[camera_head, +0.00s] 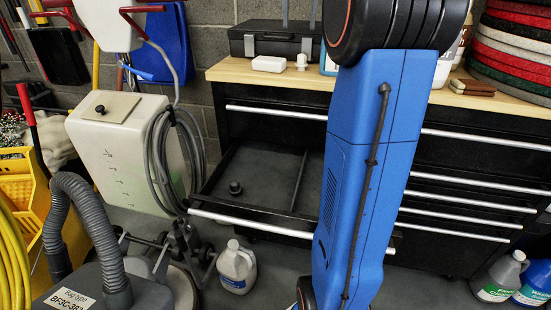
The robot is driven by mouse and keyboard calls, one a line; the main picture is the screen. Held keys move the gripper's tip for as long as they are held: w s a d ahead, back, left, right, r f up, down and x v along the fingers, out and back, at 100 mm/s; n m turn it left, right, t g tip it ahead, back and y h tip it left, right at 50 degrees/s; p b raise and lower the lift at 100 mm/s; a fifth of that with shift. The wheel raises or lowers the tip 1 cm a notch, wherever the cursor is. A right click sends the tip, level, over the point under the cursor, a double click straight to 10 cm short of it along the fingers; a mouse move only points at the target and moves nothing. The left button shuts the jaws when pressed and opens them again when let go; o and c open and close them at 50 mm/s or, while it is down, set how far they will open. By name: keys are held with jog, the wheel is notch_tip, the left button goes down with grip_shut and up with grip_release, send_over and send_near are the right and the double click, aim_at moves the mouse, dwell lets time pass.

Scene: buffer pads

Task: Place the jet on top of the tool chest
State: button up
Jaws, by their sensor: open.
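The tool chest (480,165) is black with silver drawer handles and a light wooden top (226,71). A small round black piece (235,187), which may be the jet, stands on the drawer floor left of a divider. It is too small to identify for sure. My blue arm crosses the middle of the view and hides part of the chest and the drawer's right side. My gripper is not in view.
The top holds a black case (275,38), a white block (269,64), a small white fitting (301,61), a brown block (472,87) and stacked pads (516,45). A jug (236,268) stands on the floor below the drawer. A grey-hosed machine (90,275) is at lower left.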

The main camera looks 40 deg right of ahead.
jog(key=s+a+f+n+t, duration=0.1)
jog(key=s+a+f+n, duration=0.1)
jog(key=s+a+f, duration=0.45)
jog(key=s+a+f+n+t, duration=0.1)
jog(key=s+a+f+n, duration=0.25)
jog(key=a+f, duration=0.5)
jog(key=s+a+f+n+t, duration=0.1)
jog(key=s+a+f, duration=0.2)
jog(key=f, duration=0.3)
jog(key=s+a+f+n, duration=0.1)
jog(key=s+a+f, duration=0.3)
jog(key=s+f, duration=0.2)
jog(key=s+a+f+n+t, duration=0.1)
jog(key=s+a+f+n, duration=0.1)
jog(key=f, duration=0.5)
jog(key=shift+s+a+f+t, duration=0.15)
jog(key=shift+s+a, duration=0.2)
jog(key=shift+s, duration=0.35)
jog(key=shift+s+a+f+t, duration=0.15)
jog(key=shift+s+a, duration=0.15)
jog(key=shift+s, duration=0.35)
jog(key=shift+r, duration=0.15)
